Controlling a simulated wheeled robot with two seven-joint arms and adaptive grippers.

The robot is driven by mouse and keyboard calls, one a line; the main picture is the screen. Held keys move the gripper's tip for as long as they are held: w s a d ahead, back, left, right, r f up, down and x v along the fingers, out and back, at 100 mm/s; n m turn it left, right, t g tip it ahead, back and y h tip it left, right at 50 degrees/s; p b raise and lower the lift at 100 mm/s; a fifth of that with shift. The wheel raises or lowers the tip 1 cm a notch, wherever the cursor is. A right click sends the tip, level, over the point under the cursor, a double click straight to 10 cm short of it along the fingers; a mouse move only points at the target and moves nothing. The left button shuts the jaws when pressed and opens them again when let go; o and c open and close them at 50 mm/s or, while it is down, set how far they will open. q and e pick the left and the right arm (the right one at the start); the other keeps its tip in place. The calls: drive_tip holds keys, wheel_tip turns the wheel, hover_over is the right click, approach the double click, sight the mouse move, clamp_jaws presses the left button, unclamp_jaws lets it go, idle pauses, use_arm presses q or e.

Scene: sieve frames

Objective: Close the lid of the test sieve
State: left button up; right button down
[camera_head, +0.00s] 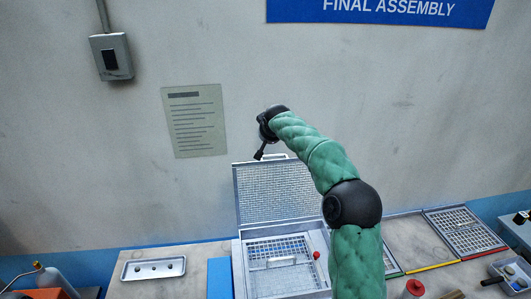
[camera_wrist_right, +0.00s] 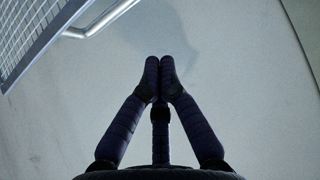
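The test sieve (camera_head: 236,262) is a grey metal box on the bench, with a mesh panel and a handle inside it. Its lid (camera_head: 262,190), a framed mesh panel with a bar handle (camera_head: 272,156) on its upper edge, stands raised at the back. My right gripper (camera_head: 259,154) is above the lid's upper left edge, close to the wall. In the right wrist view, the right gripper (camera_wrist_right: 159,62) has its fingertips together with nothing between them. The lid's mesh (camera_wrist_right: 28,32) and its handle (camera_wrist_right: 105,18) show at upper left, apart from the fingers. My left gripper is out of view.
A red knob (camera_head: 316,255) is at the sieve's right side. A metal plate (camera_head: 153,269) and a blue strip (camera_head: 220,278) lie to the left. Another mesh frame (camera_head: 462,231) lies at the right. The wall is close behind the lid.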

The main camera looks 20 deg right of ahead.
wheel_tip(320, 180, down, 7)
drive_tip(key=w+p, duration=0.2)
drive_tip(key=p, duration=0.1)
drive_tip(key=shift+w+d+p, duration=0.35)
drive_tip(key=shift+w, duration=0.05)
idle(0.7)
drive_tip(key=shift+f, duration=0.1)
idle(0.3)
